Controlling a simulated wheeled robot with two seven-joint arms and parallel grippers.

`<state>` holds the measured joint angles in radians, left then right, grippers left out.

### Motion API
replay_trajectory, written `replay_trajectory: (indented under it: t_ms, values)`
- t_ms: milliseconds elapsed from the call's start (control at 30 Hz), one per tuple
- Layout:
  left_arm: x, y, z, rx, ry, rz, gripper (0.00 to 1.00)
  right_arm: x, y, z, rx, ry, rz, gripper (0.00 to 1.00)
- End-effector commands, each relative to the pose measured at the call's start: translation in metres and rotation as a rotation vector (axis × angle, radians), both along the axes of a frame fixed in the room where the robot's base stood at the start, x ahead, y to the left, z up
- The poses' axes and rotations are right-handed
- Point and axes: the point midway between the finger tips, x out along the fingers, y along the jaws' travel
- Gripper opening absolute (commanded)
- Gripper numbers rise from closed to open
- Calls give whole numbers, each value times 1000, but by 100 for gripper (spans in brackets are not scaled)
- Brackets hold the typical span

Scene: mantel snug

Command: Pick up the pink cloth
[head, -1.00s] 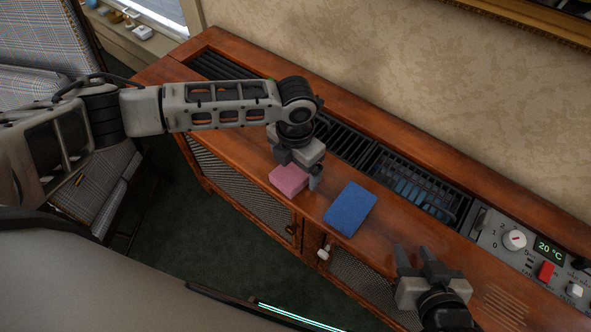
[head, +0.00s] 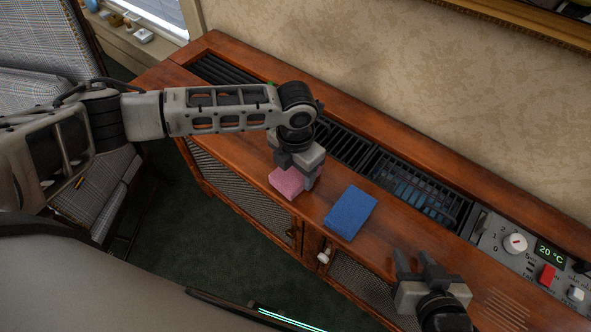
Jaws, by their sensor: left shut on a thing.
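The pink cloth (head: 286,184) is a small folded block on the wooden cabinet top, near its front edge. My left gripper (head: 298,181) comes down over it from above and is shut on it. The fingers and gripper body hide the cloth's far and right parts. I cannot tell whether the cloth is clear of the wood. My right gripper (head: 427,262) is over the cabinet's front right part, its two fingers apart with nothing between them.
A blue folded cloth (head: 350,212) lies just right of the pink one. Black grilles (head: 415,188) run along the back of the cabinet top (head: 232,122). A control panel with a dial (head: 515,243) is at the right. A checked chair (head: 45,60) stands at the left.

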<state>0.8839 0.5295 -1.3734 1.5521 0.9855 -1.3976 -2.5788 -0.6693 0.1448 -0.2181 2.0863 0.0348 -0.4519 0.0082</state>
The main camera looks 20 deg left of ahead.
Motion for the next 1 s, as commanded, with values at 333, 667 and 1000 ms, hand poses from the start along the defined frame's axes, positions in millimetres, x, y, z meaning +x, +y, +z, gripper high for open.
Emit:
replay_trajectory:
  t_ms: [333,667,1000]
  values:
    - [-30,-3,61,-3,-3,-4,39,1,0,7,-3,-5,0,36]
    - [-98,-9,105,-2,-1,-5,39,-3,-2,1,-18,11,6,36]
    - [-136,-12,121,0,0,-1,39,-2,-3,2,-21,8,9,36]
